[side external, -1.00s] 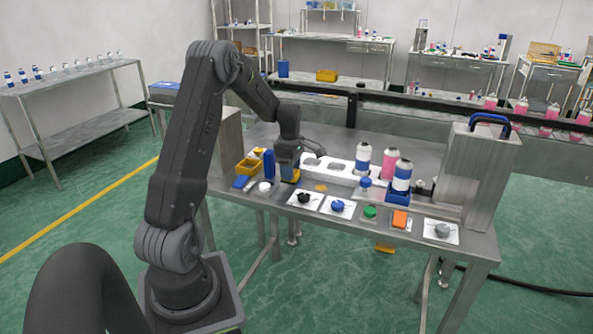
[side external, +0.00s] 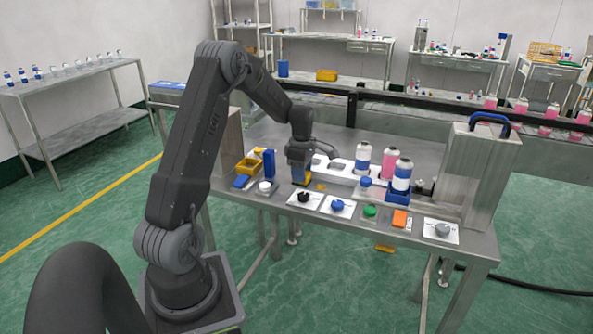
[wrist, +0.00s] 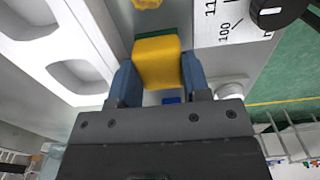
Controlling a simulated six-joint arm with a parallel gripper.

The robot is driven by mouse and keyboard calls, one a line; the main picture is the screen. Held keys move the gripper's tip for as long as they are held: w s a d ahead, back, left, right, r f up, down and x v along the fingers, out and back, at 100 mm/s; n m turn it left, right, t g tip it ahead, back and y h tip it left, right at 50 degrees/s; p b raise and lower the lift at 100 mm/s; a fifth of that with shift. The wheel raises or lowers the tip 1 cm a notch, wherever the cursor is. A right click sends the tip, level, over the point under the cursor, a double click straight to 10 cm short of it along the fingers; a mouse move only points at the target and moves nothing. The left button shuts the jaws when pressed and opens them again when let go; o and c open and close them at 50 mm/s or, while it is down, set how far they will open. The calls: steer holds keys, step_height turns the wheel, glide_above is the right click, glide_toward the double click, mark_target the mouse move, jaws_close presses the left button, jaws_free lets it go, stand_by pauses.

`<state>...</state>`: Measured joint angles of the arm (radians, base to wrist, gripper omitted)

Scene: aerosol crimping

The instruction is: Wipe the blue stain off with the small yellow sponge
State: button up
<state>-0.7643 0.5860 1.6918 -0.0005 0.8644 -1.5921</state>
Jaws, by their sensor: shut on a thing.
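My gripper (side external: 300,172) is low over the left-middle of the bench. It is shut on the small yellow sponge (wrist: 158,64), which sits between two blue fingers in the wrist view. The sponge shows as a yellow sliver (side external: 300,183) under the gripper in the side view. I cannot tell whether it touches the bench. A small blue patch (wrist: 171,99) shows between the fingers behind the sponge; I cannot tell whether it is the stain or another blue thing. No clear blue stain shows in the side view.
A yellow spot (side external: 320,187) lies right of the gripper. A white tray with recesses (wrist: 65,75) is behind. Cards with a black knob (side external: 303,195) and a blue knob (side external: 337,205) line the front edge.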

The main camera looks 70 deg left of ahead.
steer(key=shift+w+d, duration=0.6)
steer(key=shift+d, duration=0.05)
steer(key=shift+f, duration=0.15)
steer(key=shift+s+a, duration=0.4)
steer(key=shift+s+a+r, duration=0.2)
steer(key=shift+s+a, duration=1.55)
steer(key=shift+a, duration=0.05)
step_height(320, 180, up, 6)
